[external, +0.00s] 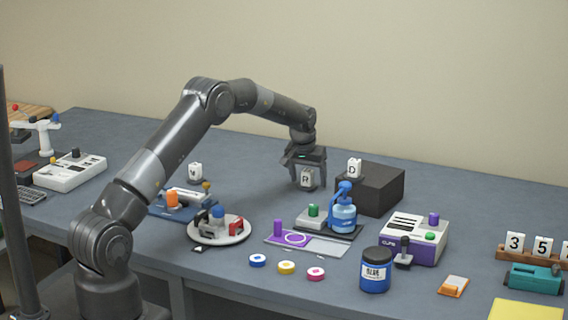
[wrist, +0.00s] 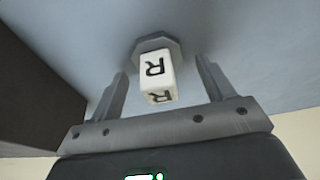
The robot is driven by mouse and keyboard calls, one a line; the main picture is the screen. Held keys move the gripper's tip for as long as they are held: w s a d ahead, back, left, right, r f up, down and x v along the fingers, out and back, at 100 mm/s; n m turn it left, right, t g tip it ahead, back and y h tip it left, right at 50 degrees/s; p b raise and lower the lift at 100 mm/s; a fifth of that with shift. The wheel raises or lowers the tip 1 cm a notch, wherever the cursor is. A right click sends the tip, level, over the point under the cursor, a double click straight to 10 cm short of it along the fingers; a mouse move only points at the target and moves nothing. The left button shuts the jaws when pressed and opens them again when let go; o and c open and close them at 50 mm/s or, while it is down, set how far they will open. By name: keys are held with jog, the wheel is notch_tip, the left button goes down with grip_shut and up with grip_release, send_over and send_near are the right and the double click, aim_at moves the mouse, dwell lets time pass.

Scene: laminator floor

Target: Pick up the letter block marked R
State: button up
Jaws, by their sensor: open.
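The white letter block marked R (external: 307,178) stands toward the back of the table, left of the black box. In the wrist view the R block (wrist: 156,75) sits on a grey many-sided base (wrist: 178,45), with the letter showing on two faces. My gripper (external: 307,180) is right at the block, pointing down. In the wrist view its two fingers (wrist: 165,82) are open, one on each side of the block, with gaps between them and the block.
A black box (external: 378,190) stands close to the right of my gripper, with a block marked D (external: 354,168) near it. Another white letter block (external: 196,171) is to the left. The table behind my gripper is clear.

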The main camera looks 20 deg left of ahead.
jog(key=shift+f, duration=0.1)
jog(key=shift+c, duration=0.3)
jog(key=c, duration=1.2)
jog(key=shift+c, duration=0.5)
